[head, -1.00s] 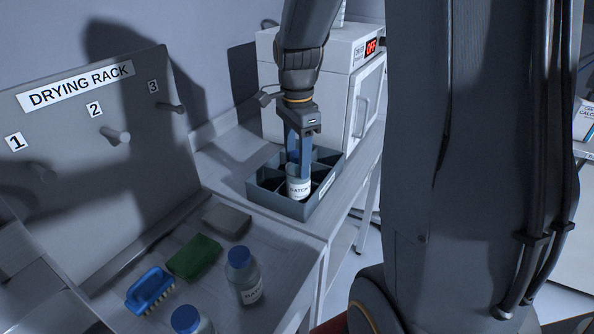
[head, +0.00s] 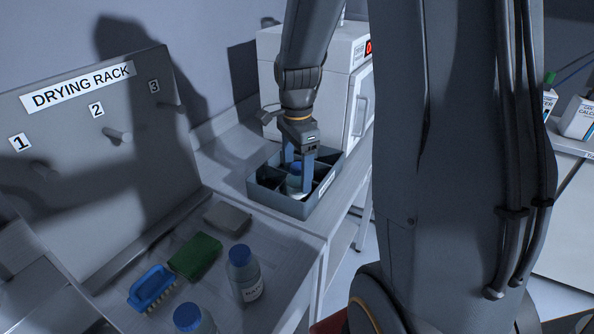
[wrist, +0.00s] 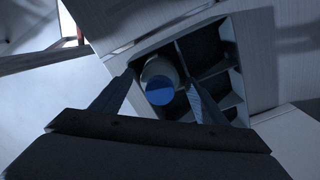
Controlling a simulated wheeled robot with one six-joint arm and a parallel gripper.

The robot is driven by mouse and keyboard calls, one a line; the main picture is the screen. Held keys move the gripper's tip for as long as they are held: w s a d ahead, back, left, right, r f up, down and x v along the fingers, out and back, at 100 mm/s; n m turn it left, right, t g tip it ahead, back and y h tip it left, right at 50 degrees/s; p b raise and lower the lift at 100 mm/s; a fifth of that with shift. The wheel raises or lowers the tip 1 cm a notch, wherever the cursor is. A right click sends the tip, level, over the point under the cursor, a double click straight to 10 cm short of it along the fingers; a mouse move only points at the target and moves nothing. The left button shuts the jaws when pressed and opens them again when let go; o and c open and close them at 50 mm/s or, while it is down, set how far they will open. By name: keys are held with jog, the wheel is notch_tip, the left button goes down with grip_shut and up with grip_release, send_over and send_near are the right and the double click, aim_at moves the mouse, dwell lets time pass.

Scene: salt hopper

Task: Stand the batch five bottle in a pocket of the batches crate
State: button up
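The bottle with a blue cap (head: 294,171) stands in a pocket of the dark grey crate (head: 290,207), which has a white label on its side. Its cap shows in the wrist view (wrist: 160,97), and the bottle looks upright, low among the dividers. I cannot read its batch number. My gripper (head: 299,176) is over the crate with its blue fingers spread on either side of the bottle. In the wrist view the fingers (wrist: 163,92) have gaps to the bottle. The fingers hide part of the bottle in the head view.
Two more blue-capped bottles, one (head: 244,277) and another (head: 192,320), stand on the near counter by a green sponge (head: 195,256), a grey block (head: 228,218) and a blue brush (head: 151,286). A drying rack (head: 95,150) rises at left. A white oven (head: 340,90) stands behind the crate.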

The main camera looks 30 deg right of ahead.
notch_tip(320, 180, up, 12)
jog(key=b, duration=0.3)
jog(key=s+a+f+n, duration=0.4)
jog(key=f+n, duration=0.3)
jog(key=n, duration=0.2)
jog(key=s+a+f+n+t, duration=0.1)
jog(key=s+a+f+n, duration=0.4)
jog(key=n, duration=0.4)
notch_tip(320, 180, down, 2)
jog(key=shift+s+a+f+t, duration=0.2)
jog(key=shift+s+a+t, duration=0.1)
jog(key=shift+s, duration=0.2)
